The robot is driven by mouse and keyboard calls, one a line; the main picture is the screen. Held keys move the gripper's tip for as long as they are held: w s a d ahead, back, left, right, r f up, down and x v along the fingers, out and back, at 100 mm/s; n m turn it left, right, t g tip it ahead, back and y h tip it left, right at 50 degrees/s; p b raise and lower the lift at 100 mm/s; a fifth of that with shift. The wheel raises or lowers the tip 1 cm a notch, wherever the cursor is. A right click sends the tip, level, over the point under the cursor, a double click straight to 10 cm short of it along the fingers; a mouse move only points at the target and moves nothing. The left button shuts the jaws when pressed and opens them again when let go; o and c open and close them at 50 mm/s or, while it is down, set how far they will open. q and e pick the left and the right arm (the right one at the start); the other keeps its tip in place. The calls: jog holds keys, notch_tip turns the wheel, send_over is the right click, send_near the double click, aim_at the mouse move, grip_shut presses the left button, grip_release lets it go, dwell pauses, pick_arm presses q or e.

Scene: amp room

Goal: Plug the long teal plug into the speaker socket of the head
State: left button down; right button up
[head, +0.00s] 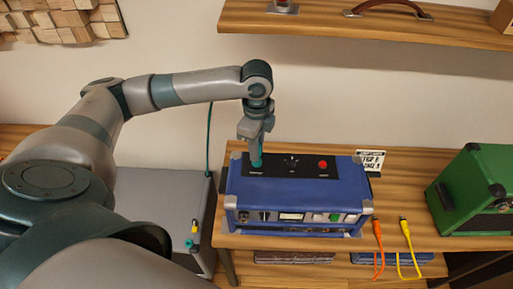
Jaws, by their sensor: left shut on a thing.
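The blue amp head (290,193) stands on the wooden table, with a black panel (285,172) on its top. My left gripper (256,147) points down over the left part of that panel and is shut on the teal plug (256,161). The plug is upright, and its lower end meets the panel's left end in the picture. I cannot tell whether it touches or sits in a socket, as the plug and fingers cover that spot. A label beneath it is too small to read. My right gripper is not in view.
A red knob (322,164) is on the panel's right. A small sign (371,161) stands behind the head. Orange (379,245) and yellow (408,245) cables lie at the table's front. A green amp (475,190) is at right, a grey cabinet (165,190) at left, a shelf (400,28) above.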

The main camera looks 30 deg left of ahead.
pick_arm(q)
jog(key=shift+f+p, duration=0.3)
jog(key=shift+p, duration=0.15)
jog(key=shift+f, duration=0.25)
dwell(1.0)
jog(key=c, duration=1.6)
grip_release()
jog(key=shift+r, duration=0.1)
jog(key=shift+r, duration=0.55)
jog(key=shift+r+b, duration=2)
jog(key=shift+r, duration=6.05)
